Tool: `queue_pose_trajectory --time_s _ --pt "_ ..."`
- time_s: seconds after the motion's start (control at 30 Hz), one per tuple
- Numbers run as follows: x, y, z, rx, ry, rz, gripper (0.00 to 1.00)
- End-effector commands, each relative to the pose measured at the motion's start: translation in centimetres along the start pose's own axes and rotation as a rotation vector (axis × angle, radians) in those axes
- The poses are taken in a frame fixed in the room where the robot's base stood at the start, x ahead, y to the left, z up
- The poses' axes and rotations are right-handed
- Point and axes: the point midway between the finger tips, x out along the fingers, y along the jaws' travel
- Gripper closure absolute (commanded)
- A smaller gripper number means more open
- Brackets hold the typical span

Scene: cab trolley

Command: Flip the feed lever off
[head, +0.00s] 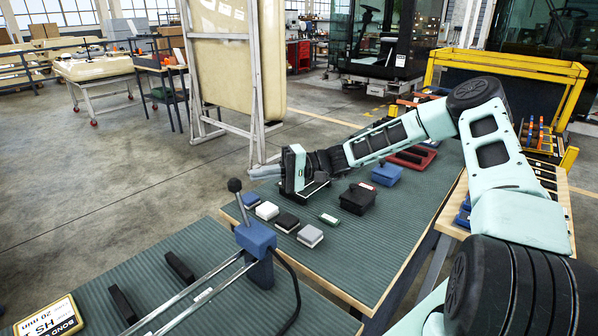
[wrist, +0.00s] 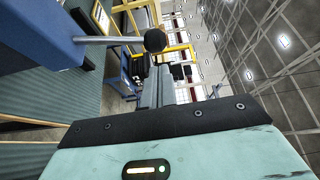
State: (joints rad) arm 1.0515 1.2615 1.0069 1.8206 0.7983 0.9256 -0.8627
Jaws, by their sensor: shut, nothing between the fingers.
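The feed lever (head: 239,207) is a thin rod with a dark ball knob (head: 234,185). It rises from a blue block (head: 256,238) at the bench corner and leans slightly left in the head view. In the wrist view the blue block (wrist: 40,35) is at upper left, with the lever rod (wrist: 100,40) running sideways to the black knob (wrist: 155,40). My gripper (head: 256,172) is shut and empty, beyond the lever and right of the knob in the head view. Its fingers (wrist: 168,88) point past the knob in the wrist view; I see no contact.
Two metal rails (head: 190,300) and a black cable (head: 293,290) run from the block over the near green bench. Several small blocks, a black box (head: 358,198) and a blue box (head: 387,174) stand on the far bench under my arm. Floor at left is open.

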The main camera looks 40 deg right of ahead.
Motion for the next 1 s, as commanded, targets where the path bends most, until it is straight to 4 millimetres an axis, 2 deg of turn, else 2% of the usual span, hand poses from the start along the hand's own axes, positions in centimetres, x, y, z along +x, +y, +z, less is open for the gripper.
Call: queue_pose_trajectory --time_s 0.03,0.3,0.5,0.7,1.0 --pt "-1.4 0.4 0.0 -0.002 0.004 0.003 1.00" --pt "-7.6 0.3 -0.1 -0.002 0.004 0.003 1.00" --pt "-10.9 0.2 -0.1 -0.002 0.003 0.002 1.00" --pt "-12.3 0.1 0.0 -0.001 0.001 0.001 1.00" --pt "-12.4 0.0 0.0 -0.001 0.000 0.001 1.00"
